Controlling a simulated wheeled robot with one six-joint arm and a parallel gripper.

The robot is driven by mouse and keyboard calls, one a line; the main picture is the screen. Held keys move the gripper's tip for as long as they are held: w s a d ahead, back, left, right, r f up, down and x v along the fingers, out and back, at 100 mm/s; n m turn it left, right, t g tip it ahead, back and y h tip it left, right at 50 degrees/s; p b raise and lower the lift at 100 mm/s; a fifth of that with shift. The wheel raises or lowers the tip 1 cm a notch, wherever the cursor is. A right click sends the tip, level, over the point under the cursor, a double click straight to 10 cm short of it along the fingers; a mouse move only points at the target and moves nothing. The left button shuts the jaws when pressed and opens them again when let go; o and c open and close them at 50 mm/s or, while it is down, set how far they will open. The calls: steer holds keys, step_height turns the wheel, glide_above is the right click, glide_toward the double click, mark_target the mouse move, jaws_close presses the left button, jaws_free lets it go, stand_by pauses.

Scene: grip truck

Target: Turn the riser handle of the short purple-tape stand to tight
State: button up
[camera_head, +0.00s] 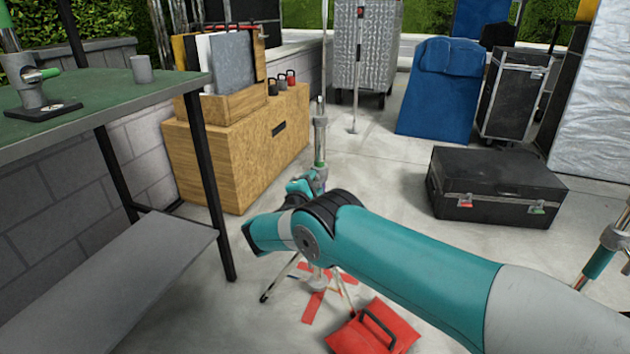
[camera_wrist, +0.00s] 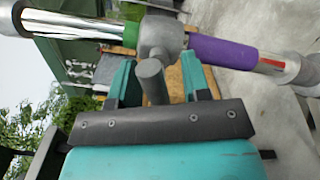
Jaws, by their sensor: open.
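The purple-tape stand shows in the wrist view as a metal tube with a purple tape band (camera_wrist: 222,52). A grey collar beside the band carries the riser handle (camera_wrist: 152,80), a stubby grey grip pointing toward my palm. My gripper (camera_wrist: 158,76) is open, with one teal finger on each side of the handle. I cannot tell whether either finger touches it. My gripper is mostly hidden behind my arm in that view.
A red sandbag (camera_head: 374,330) lies near the stand's legs, over red floor marks. A green-topped bench (camera_head: 100,105) is at left, a wooden crate (camera_head: 240,150) behind it. A black case (camera_head: 495,185) sits at right, with another stand (camera_head: 597,262) at the right edge.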

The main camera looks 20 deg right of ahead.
steer(key=shift+a, duration=0.1)
jaws_close()
steer(key=shift+f+m+b, duration=0.1)
steer(key=shift+m+b, duration=0.2)
steer(key=shift+m, duration=0.1)
steer(key=m+b, duration=0.2)
steer(key=m, duration=0.2)
steer(key=m+b, duration=0.2)
steer(key=m, duration=0.3)
steer(key=m+b, duration=0.3)
steer(key=m, duration=0.2)
steer(key=shift+f+m, duration=0.1)
steer(key=shift+m, duration=0.3)
steer(key=m+b, duration=0.2)
steer(key=m, duration=0.3)
steer(key=shift+b, duration=0.3)
